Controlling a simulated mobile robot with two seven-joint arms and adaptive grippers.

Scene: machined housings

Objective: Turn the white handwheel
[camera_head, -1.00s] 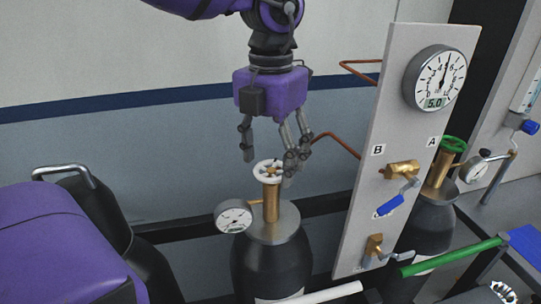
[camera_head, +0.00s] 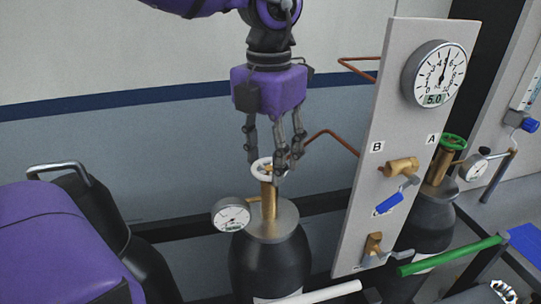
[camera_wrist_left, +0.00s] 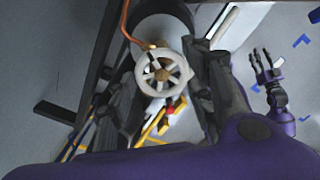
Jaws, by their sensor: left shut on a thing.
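The white handwheel (camera_head: 262,165) sits on the brass valve of the dark cylinder labelled by no visible letter, below my left gripper. My left gripper (camera_head: 270,160) points down with its fingers on either side of the wheel and is shut on it. In the left wrist view the spoked wheel (camera_wrist_left: 163,73) with its brass hub lies between the dark fingers (camera_wrist_left: 165,85). The fingers hide part of the rim in the head view. My right gripper (camera_wrist_left: 268,68) shows at the right of the left wrist view, empty, its fingers apart.
A round gauge (camera_head: 231,215) sticks out left of the valve. A copper pipe (camera_head: 330,138) runs behind my gripper.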

